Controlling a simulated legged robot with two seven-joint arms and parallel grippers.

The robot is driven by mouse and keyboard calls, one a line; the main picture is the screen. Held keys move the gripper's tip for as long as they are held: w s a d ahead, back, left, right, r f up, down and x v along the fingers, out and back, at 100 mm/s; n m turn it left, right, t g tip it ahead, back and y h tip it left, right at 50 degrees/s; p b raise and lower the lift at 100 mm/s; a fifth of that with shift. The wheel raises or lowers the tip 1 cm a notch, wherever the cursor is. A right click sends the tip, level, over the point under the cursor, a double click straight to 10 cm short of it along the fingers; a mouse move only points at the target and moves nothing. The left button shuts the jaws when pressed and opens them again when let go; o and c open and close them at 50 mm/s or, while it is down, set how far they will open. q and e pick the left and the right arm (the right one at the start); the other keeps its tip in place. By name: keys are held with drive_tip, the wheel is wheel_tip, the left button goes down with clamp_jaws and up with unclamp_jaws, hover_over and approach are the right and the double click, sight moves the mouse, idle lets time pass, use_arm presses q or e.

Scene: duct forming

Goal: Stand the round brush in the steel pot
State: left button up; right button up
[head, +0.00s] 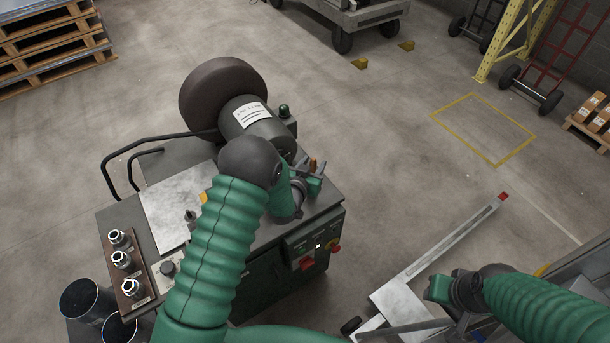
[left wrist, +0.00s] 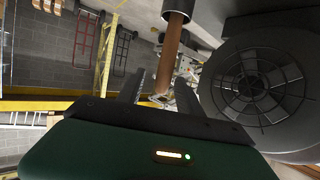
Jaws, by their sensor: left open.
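My left gripper (head: 314,170) is over the right end of the green machine cart. It is open. In the left wrist view, a brown wooden handle with a metal collar (left wrist: 171,48) reaches down between the two dark fingers (left wrist: 160,92), probably the round brush; its bristles are out of view. In the head view a small orange-brown tip (head: 313,163) shows at the left fingertips. No steel pot is plain to see; two open cylinders with shiny rims (head: 86,299) (head: 120,330) stand at the lower left. My right gripper (head: 440,289) is away from the cart at the lower right.
The cart carries a large dark wheel-shaped drum (head: 222,88), a pale metal plate (head: 178,205) and a rack of several metal fittings (head: 121,260). Red and yellow controls (head: 307,263) are on its front. A long metal arm (head: 440,245) lies right of it.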

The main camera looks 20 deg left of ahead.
use_arm(q)
drive_tip(key=b+v, duration=0.1)
drive_tip(key=v, duration=1.4)
drive_tip(key=shift+a, duration=0.2)
